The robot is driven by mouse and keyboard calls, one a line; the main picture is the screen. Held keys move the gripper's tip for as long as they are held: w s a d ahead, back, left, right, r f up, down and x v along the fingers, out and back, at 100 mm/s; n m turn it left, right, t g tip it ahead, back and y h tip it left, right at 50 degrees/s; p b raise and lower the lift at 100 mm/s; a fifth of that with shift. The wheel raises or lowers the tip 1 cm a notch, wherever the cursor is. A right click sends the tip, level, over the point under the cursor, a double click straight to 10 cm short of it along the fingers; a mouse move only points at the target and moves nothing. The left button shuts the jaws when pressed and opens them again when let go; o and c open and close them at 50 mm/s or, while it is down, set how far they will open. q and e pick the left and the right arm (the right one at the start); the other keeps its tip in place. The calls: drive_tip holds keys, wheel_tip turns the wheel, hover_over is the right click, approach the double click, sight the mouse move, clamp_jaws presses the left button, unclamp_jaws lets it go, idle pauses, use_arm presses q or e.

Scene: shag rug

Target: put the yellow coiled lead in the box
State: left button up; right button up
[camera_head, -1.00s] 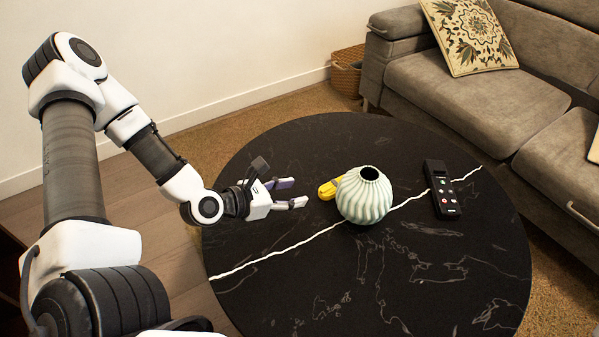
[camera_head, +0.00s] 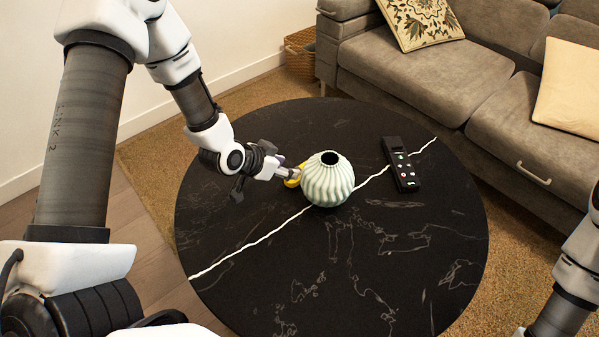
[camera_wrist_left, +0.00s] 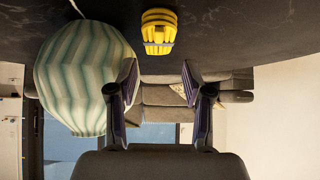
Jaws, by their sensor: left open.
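The yellow coiled lead (camera_head: 292,182) lies on the round black table, just left of the vase and partly hidden by my left gripper (camera_head: 286,172). In the left wrist view, which is upside down, the lead (camera_wrist_left: 158,31) shows as a bundled coil ahead of the gap between my open left fingers (camera_wrist_left: 159,82). Nothing is between the fingers. My right gripper is out of view; only a part of my right arm shows at the right edge. I see no clear box; a wicker basket (camera_head: 301,55) stands on the floor by the sofa.
A ribbed pale green vase (camera_head: 328,182) stands close beside the lead and my left gripper. A black handset (camera_head: 401,163) lies to its right. The front of the black table (camera_head: 350,285) is clear. A grey sofa (camera_head: 405,80) stands behind it.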

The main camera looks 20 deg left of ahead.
use_arm(q)
drive_tip(key=b+x, duration=0.2)
drive_tip(key=x, duration=0.4)
drive_tip(key=shift+d+f+b, duration=0.15)
drive_tip(key=shift+f+b, duration=0.15)
drive_tip(key=shift+b, duration=0.05)
drive_tip(key=shift+r, duration=0.1)
drive_tip(key=c, duration=0.9)
drive_tip(key=shift+r, duration=0.1)
